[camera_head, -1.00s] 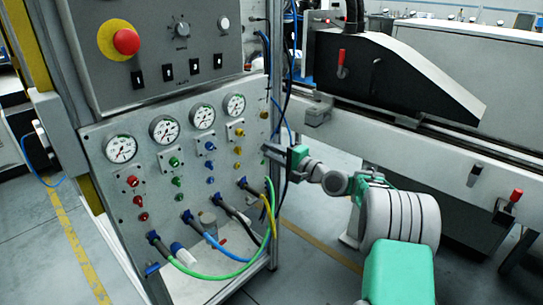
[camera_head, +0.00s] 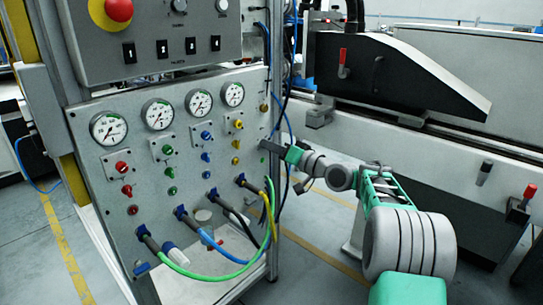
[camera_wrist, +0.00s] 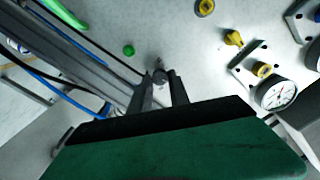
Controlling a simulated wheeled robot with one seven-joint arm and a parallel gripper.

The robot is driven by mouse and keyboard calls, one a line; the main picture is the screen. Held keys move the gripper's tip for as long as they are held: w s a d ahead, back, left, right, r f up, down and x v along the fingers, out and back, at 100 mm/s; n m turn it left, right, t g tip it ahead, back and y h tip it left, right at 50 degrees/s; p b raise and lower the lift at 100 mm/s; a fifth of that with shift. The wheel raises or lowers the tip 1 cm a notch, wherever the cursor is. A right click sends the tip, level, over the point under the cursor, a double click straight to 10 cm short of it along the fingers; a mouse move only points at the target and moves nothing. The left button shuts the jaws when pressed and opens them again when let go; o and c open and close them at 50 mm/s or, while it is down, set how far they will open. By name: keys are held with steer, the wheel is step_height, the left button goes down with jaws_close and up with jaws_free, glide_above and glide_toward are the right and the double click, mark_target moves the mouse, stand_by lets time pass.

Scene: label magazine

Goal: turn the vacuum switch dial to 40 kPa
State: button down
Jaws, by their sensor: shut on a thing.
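The gauge panel (camera_head: 95,205) stands on a frame at left centre. My gripper (camera_head: 264,144) is at the right edge of this panel in the head view. In the wrist view, my gripper's (camera_wrist: 160,86) two dark fingers are shut on a small grey knob (camera_wrist: 160,73), which I take for the vacuum switch dial. The fingers partly cover it, and no scale or kPa marking can be read. In the head view the knob is too small or hidden behind the fingers to make out.
Several round gauges (camera_head: 232,94) and coloured knobs lie left of my gripper. A yellow valve knob (camera_wrist: 234,38) and a green button (camera_wrist: 128,50) are nearby in the wrist view. Hoses (camera_head: 272,200) hang below. A machine (camera_head: 400,85) stands at right.

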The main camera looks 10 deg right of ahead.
steer(key=n+b, duration=0.4)
steer(key=shift+f+n, duration=0.1)
steer(key=shift+n, duration=0.3)
stand_by(0.4)
steer(key=c, duration=1.2)
jaws_free()
steer(key=shift+c, duration=0.2)
steer(key=p+v, duration=0.2)
steer(key=v, duration=0.5)
steer(key=shift+s+d, duration=0.2)
steer(key=shift+s, duration=0.1)
